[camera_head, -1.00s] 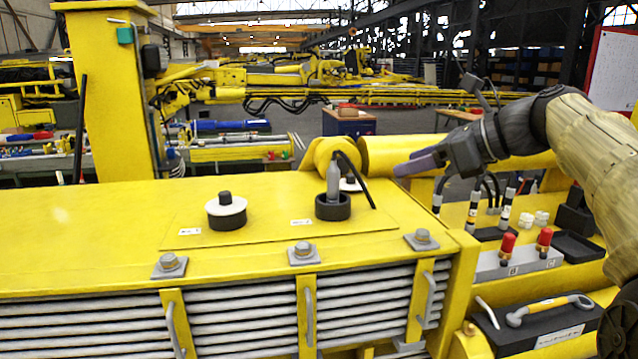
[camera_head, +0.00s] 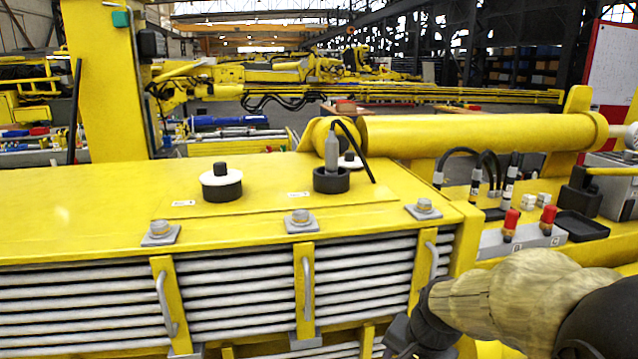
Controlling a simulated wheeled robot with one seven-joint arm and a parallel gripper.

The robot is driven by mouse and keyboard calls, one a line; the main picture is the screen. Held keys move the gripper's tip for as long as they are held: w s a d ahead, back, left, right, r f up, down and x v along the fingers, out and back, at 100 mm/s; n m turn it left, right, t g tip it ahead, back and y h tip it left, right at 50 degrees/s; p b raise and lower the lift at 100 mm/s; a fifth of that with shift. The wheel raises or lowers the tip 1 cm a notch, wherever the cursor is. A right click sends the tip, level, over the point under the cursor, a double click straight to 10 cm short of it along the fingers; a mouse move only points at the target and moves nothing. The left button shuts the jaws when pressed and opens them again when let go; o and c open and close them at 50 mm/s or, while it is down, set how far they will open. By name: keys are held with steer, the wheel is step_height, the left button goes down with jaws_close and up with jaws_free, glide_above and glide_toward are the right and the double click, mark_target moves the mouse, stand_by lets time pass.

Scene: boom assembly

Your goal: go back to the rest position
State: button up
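My arm (camera_head: 515,305) is low at the bottom right of the head view, in front of the yellow machine. My gripper is not clearly seen; the arm's end runs out of the picture near the bottom edge, and its fingers are hidden. A grey probe with a black cable (camera_head: 332,150) stands upright in a black ring (camera_head: 331,180) on the yellow machine top (camera_head: 110,200). A white-rimmed black cap (camera_head: 221,184) sits to its left. Another white-rimmed cap (camera_head: 350,161) is partly hidden behind the probe.
A large yellow cylinder (camera_head: 480,135) lies behind. Two red-capped fittings on a grey block (camera_head: 495,243), a black tray (camera_head: 582,226) and upright hose ends (camera_head: 475,181) are at right. Slatted panels with handles (camera_head: 307,290) face the front.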

steer(key=s+f+n+h+b, duration=0.1)
steer(key=s+f+n, duration=0.6)
steer(key=f, duration=0.1)
steer(key=shift+f+n+g, duration=0.3)
steer(key=shift+n, duration=0.1)
